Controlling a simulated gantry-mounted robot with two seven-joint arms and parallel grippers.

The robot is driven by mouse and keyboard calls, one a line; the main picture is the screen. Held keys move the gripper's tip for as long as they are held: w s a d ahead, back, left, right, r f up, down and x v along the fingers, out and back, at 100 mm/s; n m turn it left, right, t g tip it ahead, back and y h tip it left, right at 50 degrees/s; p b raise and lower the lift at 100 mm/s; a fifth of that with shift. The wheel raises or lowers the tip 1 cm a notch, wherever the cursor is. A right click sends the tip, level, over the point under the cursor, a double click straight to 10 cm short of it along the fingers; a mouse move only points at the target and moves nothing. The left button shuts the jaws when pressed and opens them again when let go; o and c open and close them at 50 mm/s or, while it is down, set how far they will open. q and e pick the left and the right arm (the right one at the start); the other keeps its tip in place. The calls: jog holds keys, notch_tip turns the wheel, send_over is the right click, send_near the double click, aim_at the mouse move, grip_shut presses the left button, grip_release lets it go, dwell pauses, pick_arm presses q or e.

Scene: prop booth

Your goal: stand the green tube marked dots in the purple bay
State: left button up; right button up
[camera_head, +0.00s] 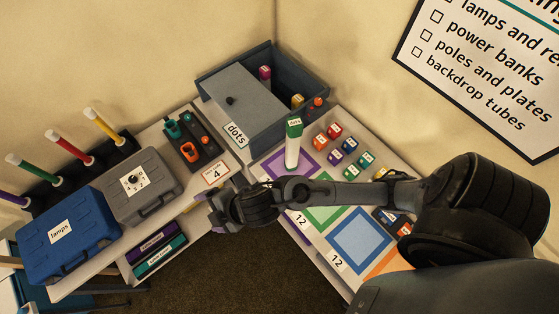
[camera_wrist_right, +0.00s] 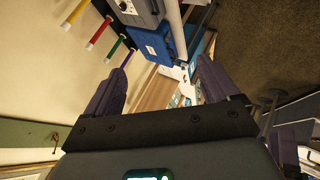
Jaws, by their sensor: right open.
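The green tube marked dots (camera_head: 293,128) has a green top with a white label and a white lower part. It stands upright, with its base inside the purple-outlined bay (camera_head: 312,166) on the white board. My right gripper (camera_head: 214,211) is left of and below the tube in the head view, apart from it, pointing left. In the right wrist view my right gripper (camera_wrist_right: 164,85) is open, with nothing between its two fingers. My left gripper is not in view.
A grey-blue box labelled dots (camera_head: 240,105) stands behind the bay. Green and blue outlined bays (camera_head: 362,240) lie in front, with several small coloured blocks (camera_head: 335,131) to the right. A blue lamps case (camera_head: 65,238), grey case (camera_head: 147,187) and coloured poles (camera_head: 73,149) are at left.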

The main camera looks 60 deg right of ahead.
jog(key=s+d+f+m+g+h, duration=0.1)
jog(key=s+d+f+m+g, duration=0.1)
jog(key=s+d+m, duration=0.4)
jog(key=s+d+f+m+g+h, duration=0.2)
jog(key=s+d+m, duration=0.5)
jog(key=s, duration=0.1)
jog(key=shift+d+f+g+h, duration=0.2)
jog(key=shift+f+g+h, duration=0.1)
jog(key=shift+f+g, duration=0.1)
jog(key=shift+s, duration=0.1)
